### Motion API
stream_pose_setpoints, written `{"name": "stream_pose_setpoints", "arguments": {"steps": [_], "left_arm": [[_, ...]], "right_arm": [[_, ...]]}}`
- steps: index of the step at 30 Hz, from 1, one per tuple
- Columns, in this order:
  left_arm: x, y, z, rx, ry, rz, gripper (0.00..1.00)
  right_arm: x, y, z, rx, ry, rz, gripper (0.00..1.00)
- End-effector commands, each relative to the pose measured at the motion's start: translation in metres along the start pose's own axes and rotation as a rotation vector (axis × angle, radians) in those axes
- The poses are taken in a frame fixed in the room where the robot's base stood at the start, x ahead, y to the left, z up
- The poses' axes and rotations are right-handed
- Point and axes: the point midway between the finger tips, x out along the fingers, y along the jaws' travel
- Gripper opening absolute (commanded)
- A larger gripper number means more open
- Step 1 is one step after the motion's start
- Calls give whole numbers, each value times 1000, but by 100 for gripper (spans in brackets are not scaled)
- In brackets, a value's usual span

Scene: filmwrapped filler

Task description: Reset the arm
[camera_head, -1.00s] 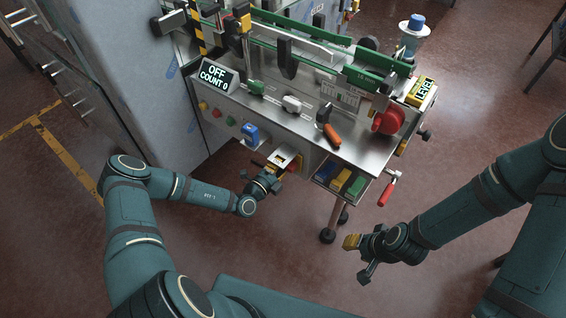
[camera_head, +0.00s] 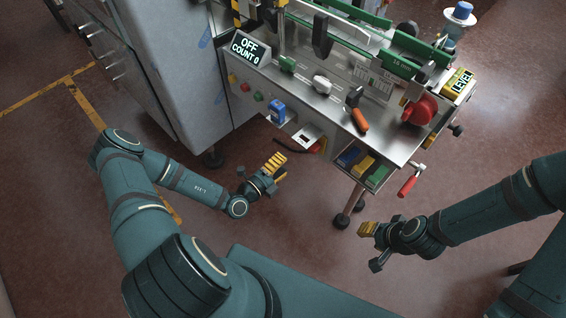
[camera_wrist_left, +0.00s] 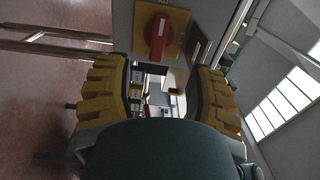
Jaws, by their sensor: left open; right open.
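My left gripper (camera_head: 272,170) is open and empty in front of the filling machine (camera_head: 335,120), below its front panel and apart from it in the head view. Its yellow ribbed fingers also show in the left wrist view (camera_wrist_left: 160,95), spread wide with nothing between them. Beyond them, a red rotary switch (camera_wrist_left: 158,32) on a yellow plate shows on a grey panel. My right gripper (camera_head: 370,232) is open and empty over the bare floor, right of the machine's leg.
The machine carries an OFF / COUNT 0 display (camera_head: 246,47), a blue padlock-like item (camera_head: 277,111), an orange-handled tool (camera_head: 357,112), an open drawer of coloured blocks (camera_head: 362,165) and a red-handled tool (camera_head: 409,182). A grey cabinet (camera_head: 185,70) stands left. Floor in front is clear.

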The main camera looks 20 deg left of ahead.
Motion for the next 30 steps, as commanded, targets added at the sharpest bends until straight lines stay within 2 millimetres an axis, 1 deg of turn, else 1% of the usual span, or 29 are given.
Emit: {"name": "stream_pose_setpoints", "arguments": {"steps": [8,11,14,17,18,20,21,23,24,26,27,29,30], "left_arm": [[0,0,0,0,0,0,55],[2,-2,-7,17,32,0,55],[5,-7,-35,95,163,-1,55],[1,-15,-89,263,419,-12,55],[-6,-16,-115,356,551,-25,55],[-23,-16,-150,519,759,-53,55],[-36,-14,-169,630,891,-80,55],[-58,-9,-191,803,1080,-131,55],[-73,-5,-200,921,1200,-171,55],[-94,2,-208,1107,1371,-245,55],[-107,7,-209,1234,1478,-302,55],[-122,14,-206,1428,1625,-399,55],[-129,18,-200,1562,1713,-473,55]], "right_arm": [[0,0,0,0,0,0,39],[0,0,0,0,0,0,39],[1,0,0,0,0,0,39],[2,1,1,0,-1,0,39],[2,1,1,0,-2,0,39],[3,1,1,-1,-2,0,39],[3,1,1,-1,-3,0,39],[4,2,2,-1,-4,0,39],[4,2,2,-1,-4,0,39],[5,2,2,-1,-5,0,39],[5,2,3,-2,-5,-1,39],[6,2,3,-2,-6,-1,39],[6,2,3,-2,-6,-1,39]]}}
